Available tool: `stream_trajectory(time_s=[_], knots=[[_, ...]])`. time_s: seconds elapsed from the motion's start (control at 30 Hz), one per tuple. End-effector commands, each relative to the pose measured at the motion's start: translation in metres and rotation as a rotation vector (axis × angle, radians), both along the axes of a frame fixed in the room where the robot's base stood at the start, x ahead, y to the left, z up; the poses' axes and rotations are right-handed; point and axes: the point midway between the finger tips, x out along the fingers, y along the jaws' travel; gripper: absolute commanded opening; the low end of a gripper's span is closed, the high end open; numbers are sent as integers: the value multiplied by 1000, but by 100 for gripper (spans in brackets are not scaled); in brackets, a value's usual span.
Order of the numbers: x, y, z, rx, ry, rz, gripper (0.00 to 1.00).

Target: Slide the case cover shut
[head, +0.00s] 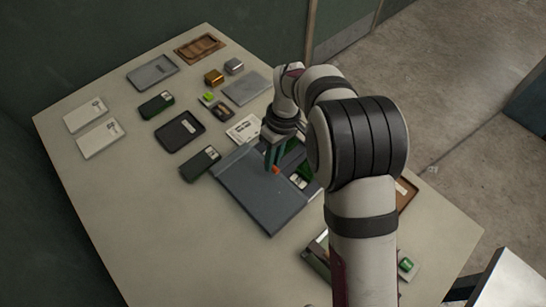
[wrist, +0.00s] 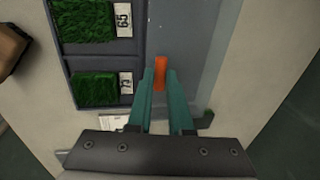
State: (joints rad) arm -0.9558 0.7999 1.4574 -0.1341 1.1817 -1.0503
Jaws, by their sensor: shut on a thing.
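The grey case (wrist: 63,50) lies on the table, partly open. In the wrist view, two green turf squares (wrist: 85,20) with number labels show in its uncovered compartments on the left. The flat blue-grey case cover (head: 262,202) lies to the right in that view and extends toward the lower left in the head view. An orange tab (wrist: 160,70) stands on the cover and also shows in the head view (head: 276,170). My gripper (wrist: 160,72) has its teal fingers shut on the orange tab. My arm hides part of the case in the head view.
A dark device (head: 200,164) lies close to the cover's left edge. A black tray (head: 180,131), a grey tray (head: 152,71), a brown tray (head: 200,47) and white cards (head: 99,138) lie farther off. The table's front left is clear.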

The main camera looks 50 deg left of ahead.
Motion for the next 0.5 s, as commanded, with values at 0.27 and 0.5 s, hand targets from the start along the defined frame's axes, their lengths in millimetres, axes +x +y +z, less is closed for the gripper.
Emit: stream_trajectory(time_s=[0.27,0.5], knots=[[48,1,0,1,-2,-4,0],[111,1,-1,1,0,-1,0]])
